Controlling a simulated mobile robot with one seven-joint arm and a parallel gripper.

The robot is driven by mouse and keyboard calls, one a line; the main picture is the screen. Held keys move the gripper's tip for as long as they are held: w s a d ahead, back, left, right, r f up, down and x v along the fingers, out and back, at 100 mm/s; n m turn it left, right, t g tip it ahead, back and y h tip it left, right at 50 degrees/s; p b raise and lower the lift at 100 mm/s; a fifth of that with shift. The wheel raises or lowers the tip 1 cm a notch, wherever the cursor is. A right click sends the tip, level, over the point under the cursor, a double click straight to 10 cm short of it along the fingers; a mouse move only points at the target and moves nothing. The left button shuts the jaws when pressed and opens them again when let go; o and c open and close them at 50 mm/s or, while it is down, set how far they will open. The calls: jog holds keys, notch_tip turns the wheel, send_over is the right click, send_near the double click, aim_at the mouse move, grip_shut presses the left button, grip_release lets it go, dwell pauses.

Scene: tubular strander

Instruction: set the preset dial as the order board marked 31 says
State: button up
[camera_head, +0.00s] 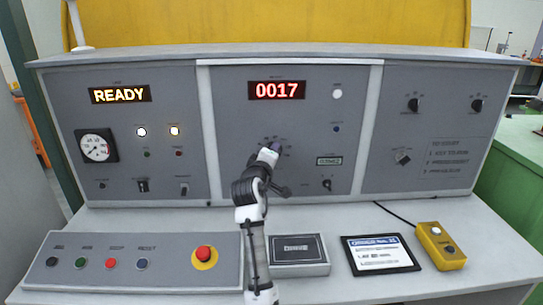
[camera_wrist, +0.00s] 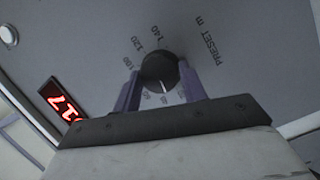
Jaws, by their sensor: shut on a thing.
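The preset dial (camera_wrist: 159,68) is a round black knob on the grey console, marked PRESET m. Its scale shows 100, 120 and 140; the smaller numbers near the gripper are hard to read. A white pointer line on the knob faces my gripper's side, toward those numbers. My gripper (camera_wrist: 161,86) is shut on the knob, a purple finger on each side. In the head view my gripper (camera_head: 275,151) covers most of the dial. The order board (camera_head: 380,254) lies on the desk, with a blue heading that seems to end in 31; its lines are too small to read.
A red display (camera_head: 277,90) reads 0017 above the dial, and another display (camera_head: 120,94) reads READY. On the desk are a button panel with a red stop button (camera_head: 204,253), a grey box (camera_head: 299,255) and a yellow two-button box (camera_head: 441,246).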

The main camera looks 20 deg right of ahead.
jog(key=o, duration=1)
jog(key=b+v, duration=0.3)
jog(key=v, duration=1.1)
jog(key=shift+f+b, duration=0.1)
jog(key=shift+b, duration=0.25)
jog(key=shift+w, duration=0.1)
